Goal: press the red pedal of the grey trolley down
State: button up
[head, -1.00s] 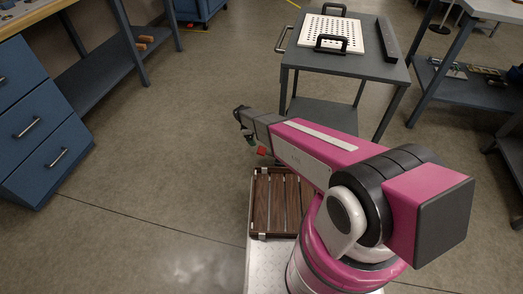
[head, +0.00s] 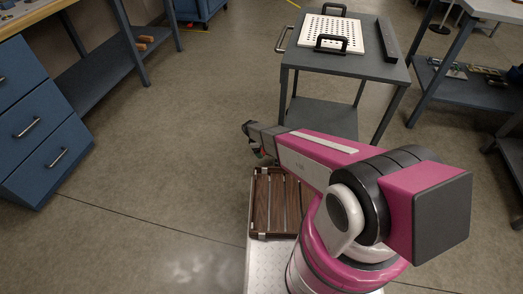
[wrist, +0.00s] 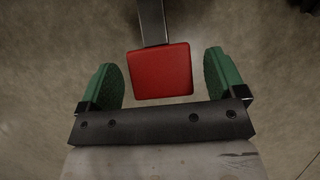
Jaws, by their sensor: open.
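The red pedal (wrist: 160,72) is a flat red block on the end of a dark bar, seen in the wrist view. It lies between the two green fingers of my gripper (wrist: 164,82), which are apart, with space on both sides of it. Whether the gripper touches the pedal cannot be told. In the head view the grey trolley (head: 342,65) stands ahead of me, and my arm reaches toward its left side. The pedal and most of the gripper are hidden there behind my arm.
A white perforated plate (head: 334,32) with black handles and a dark bar (head: 388,40) lie on the trolley top. Blue drawers (head: 38,125) stand at the left, and a grey shelf table (head: 465,72) at the right. The floor (head: 180,120) left of the trolley is clear.

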jog(key=c, duration=1.3)
jog(key=shift+w+a+f+h, duration=0.1)
jog(key=shift+a+f+h, duration=0.1)
jog(key=shift+f+h, duration=0.25)
jog(key=shift+w+a+f+h, duration=0.1)
jog(key=shift+a+f+h, duration=0.1)
jog(key=shift+f+h, duration=0.25)
jog(key=shift+s+f+g+h, duration=0.1)
jog(key=shift+f+g+h, duration=0.3)
jog(key=shift+f+h, duration=1.15)
jog(key=shift+f+y, duration=0.25)
jog(key=shift+f, duration=0.05)
jog(key=o, duration=1.3)
jog(key=shift+r, duration=0.15)
